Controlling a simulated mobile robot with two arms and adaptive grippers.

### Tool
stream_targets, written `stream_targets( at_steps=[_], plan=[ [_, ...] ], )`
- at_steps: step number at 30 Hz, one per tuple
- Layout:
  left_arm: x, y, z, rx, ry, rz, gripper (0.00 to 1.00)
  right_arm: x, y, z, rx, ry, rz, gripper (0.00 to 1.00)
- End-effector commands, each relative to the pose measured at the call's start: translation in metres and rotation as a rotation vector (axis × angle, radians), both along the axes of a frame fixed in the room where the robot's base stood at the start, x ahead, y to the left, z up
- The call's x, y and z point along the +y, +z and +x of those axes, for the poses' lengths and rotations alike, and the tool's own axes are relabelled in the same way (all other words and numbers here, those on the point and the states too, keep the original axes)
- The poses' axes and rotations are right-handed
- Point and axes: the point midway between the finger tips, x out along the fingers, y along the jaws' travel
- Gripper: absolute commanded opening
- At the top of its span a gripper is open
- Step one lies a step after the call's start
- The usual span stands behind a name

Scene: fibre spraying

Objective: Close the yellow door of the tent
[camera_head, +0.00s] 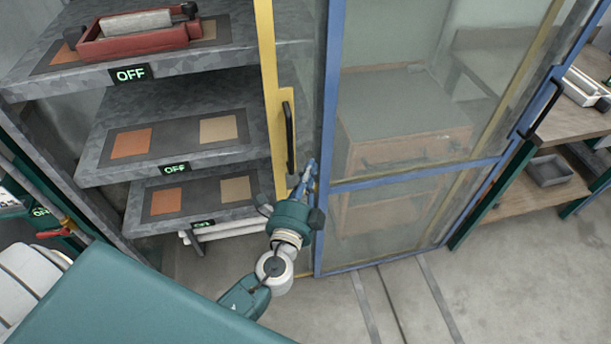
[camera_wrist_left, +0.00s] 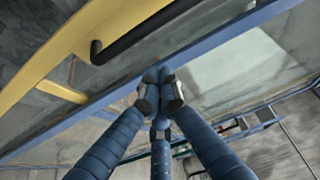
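The yellow door (camera_head: 267,75) is a yellow-framed clear panel with a black handle (camera_head: 289,138), left of a blue-framed door (camera_head: 331,120). Shelves show openly to the yellow frame's left. My left gripper (camera_head: 307,175) is just right of the handle, by the blue upright, and is not around the handle. In the left wrist view its blue fingers (camera_wrist_left: 160,88) come together at the tips, with nothing seen between them. The yellow frame (camera_wrist_left: 75,50) and handle (camera_wrist_left: 140,35) lie beyond and left of them. Whether the tips touch the blue frame (camera_wrist_left: 210,47) cannot be told. My right gripper is out of view.
Grey shelves (camera_head: 185,100) with orange and tan squares and OFF displays stand at left; a red tray (camera_head: 135,45) sits on top. A wooden cabinet (camera_head: 400,130) shows through the blue door. A workbench (camera_head: 570,130) stands at right. The front floor (camera_head: 480,290) is clear.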

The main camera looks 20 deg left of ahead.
Motion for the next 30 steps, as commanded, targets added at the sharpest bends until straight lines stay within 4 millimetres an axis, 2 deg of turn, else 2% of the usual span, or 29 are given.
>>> stream_targets(
  at_steps=[1,7,9,16,30],
  plan=[
    [0.002,0.005,0.012,-0.002,0.001,0.002,0.0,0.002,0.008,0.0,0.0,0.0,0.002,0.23],
    [0.007,0.003,0.049,-0.001,-0.001,0.002,0.0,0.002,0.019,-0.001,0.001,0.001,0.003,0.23],
    [0.016,0.001,0.036,0.005,-0.001,0.006,0.0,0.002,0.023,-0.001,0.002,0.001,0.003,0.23],
    [0.031,0.0,0.019,0.003,-0.001,0.004,0.0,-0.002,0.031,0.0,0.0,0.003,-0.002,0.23],
    [0.034,-0.001,0.016,0.0,-0.002,0.002,0.0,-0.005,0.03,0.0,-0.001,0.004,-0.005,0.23]
  ],
)
